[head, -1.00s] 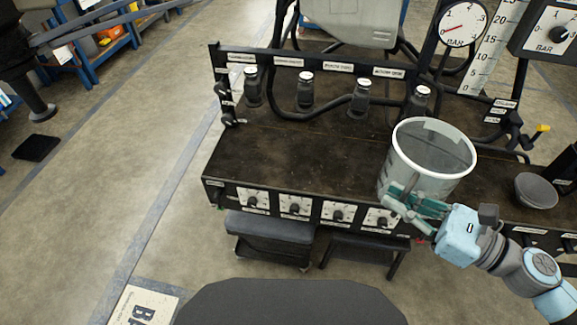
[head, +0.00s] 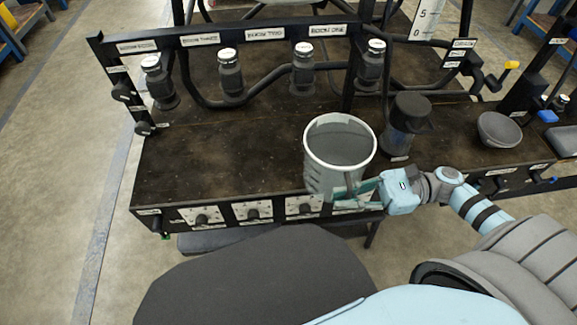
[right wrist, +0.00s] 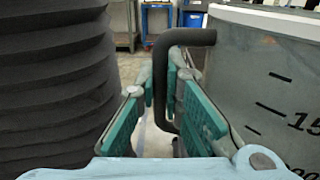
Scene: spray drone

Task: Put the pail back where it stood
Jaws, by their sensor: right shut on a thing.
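The pail (head: 318,178) is light grey and open at the top, with a white rim. In the head view it is upright at the bench's front edge, overlapping the labelled front panel; I cannot tell whether it touches the bench. My right gripper (head: 352,190) is shut on its handle, coming from the right. In the right wrist view, the dark curved handle (right wrist: 163,85) lies between the teal fingers (right wrist: 165,100), and the pail's wall (right wrist: 270,95) with volume marks is on the right. My left gripper is not in view.
The dark bench top (head: 220,160) is bare left of the pail. Several capped nozzles (head: 229,72) hang on the rail behind. A dark-capped jar (head: 402,125) stands close right of the pail, and a grey bowl (head: 498,130) farther right.

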